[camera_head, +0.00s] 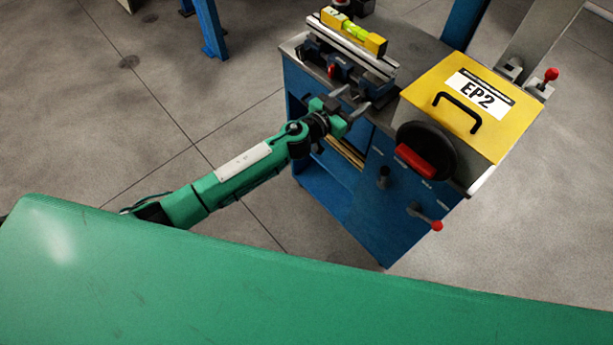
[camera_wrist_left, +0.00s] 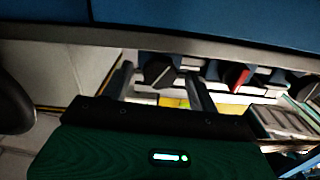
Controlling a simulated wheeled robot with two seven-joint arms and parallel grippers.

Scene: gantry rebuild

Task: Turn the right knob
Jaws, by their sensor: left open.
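In the head view a blue cabinet (camera_head: 335,195) stands beyond my green body, and my left gripper (camera_head: 355,97) is at its front upper edge with two fingers spread. In the left wrist view a row of knobs shows under a dark edge. A dark knob (camera_wrist_left: 158,70) appears between the open fingers of my left gripper (camera_wrist_left: 159,82); I cannot tell whether they touch it. A red knob (camera_wrist_left: 235,75) is to its right; it also shows in the head view (camera_head: 331,71). My right gripper is not in view.
A yellow box marked EP2 (camera_head: 440,90) with a black handle is on the cabinet's right. A black disc with a red grip (camera_head: 415,160) and a red-tipped lever (camera_head: 427,218) stick out in front. A yellow level (camera_head: 352,35) lies on top.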

